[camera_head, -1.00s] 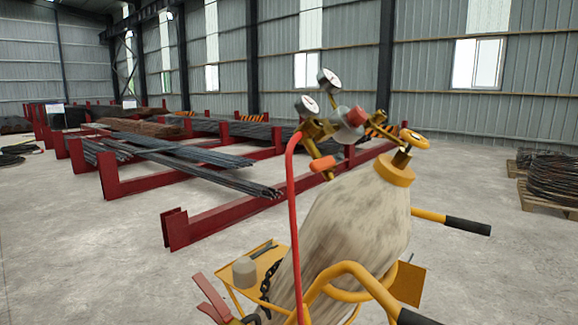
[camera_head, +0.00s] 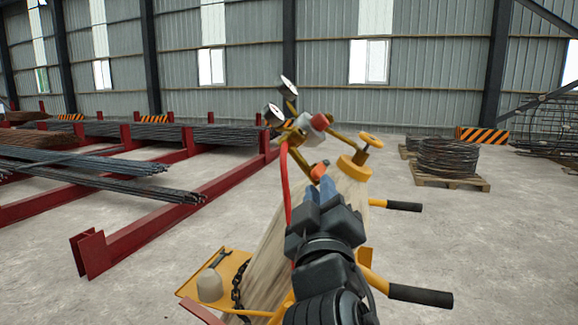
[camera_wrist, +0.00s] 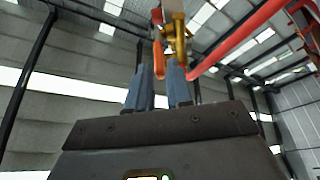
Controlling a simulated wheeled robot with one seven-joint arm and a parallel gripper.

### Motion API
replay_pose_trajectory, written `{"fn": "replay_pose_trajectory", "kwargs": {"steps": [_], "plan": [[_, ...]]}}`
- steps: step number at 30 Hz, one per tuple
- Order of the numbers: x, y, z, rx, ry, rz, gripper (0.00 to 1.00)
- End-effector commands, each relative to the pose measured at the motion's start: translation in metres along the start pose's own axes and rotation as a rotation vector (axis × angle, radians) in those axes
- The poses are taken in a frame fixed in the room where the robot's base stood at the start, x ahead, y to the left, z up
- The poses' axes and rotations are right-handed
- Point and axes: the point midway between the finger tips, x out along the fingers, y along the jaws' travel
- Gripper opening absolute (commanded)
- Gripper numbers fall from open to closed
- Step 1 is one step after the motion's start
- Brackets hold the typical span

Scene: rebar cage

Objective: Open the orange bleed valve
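The orange bleed valve (camera_head: 319,170) is a small orange lever hanging below the brass regulator (camera_head: 303,130) at the top of a worn, pale gas cylinder (camera_head: 268,264). My gripper (camera_head: 320,188) reaches up in front of the cylinder, its blue fingertips just below the orange lever in the head view. In the wrist view, the two blue fingers of my gripper (camera_wrist: 159,72) stand apart with a gap between them. The orange lever (camera_wrist: 158,58) shows beyond the tips, in line with the gap, beside brass fittings (camera_wrist: 178,40). I cannot tell whether the fingers touch it.
A red hose (camera_head: 284,180) runs down from the regulator, close left of my gripper. Two gauges, a red knob (camera_head: 320,122) and a yellow handwheel (camera_head: 370,140) surround the valve. The cart has black-gripped handles (camera_head: 420,295). Red racks with rebar (camera_head: 95,178) stand left.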

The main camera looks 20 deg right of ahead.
Motion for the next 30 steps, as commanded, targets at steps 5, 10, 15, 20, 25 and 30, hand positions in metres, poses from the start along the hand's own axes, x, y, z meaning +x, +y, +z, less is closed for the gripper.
{"fn": "replay_pose_trajectory", "kwargs": {"steps": [5, 10, 15, 20, 25, 30], "plan": [[0.014, 0.004, -0.004, 0.0, -0.004, 0.01, 0.2], [0.04, 0.005, -0.005, 0.001, -0.004, 0.009, 0.2], [0.064, 0.004, -0.004, 0.002, -0.004, 0.008, 0.2], [0.077, 0.003, -0.003, 0.001, -0.003, 0.007, 0.2], [0.08, 0.003, -0.002, 0.001, -0.003, 0.007, 0.2], [0.08, 0.002, -0.002, 0.001, -0.002, 0.007, 0.19]]}}
